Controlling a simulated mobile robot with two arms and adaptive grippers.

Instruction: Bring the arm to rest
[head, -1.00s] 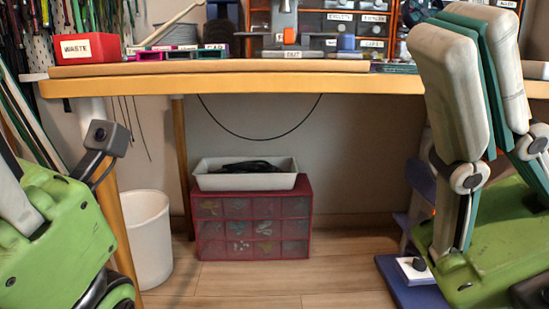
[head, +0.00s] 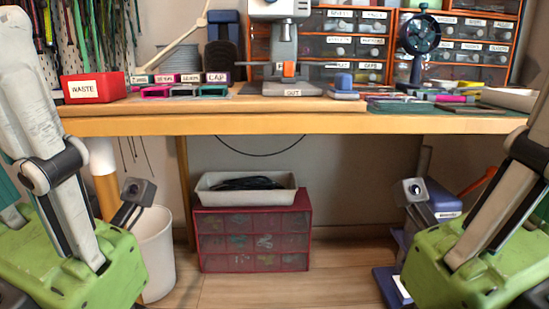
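My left gripper (head: 30,110) stands at the left edge. Its green body (head: 75,255) is low and one pale finger points up, in front of the table's left end; its other finger is mostly cut off. My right gripper (head: 515,190) is at the right edge, with its green body low and a pale finger leaning up and out of the picture. Its fingertips are outside the frame. Both grippers are in front of the workbench (head: 300,124), apart from each other, and I see nothing held. Their openings cannot be judged.
On the bench stand a red WASTE box (head: 94,88), a grey press-like device (head: 285,50), labelled drawers (head: 350,45) and small coloured trays (head: 185,90). Below are a white bin (head: 155,250) and a red drawer cabinet (head: 253,240) carrying a white tray (head: 245,190).

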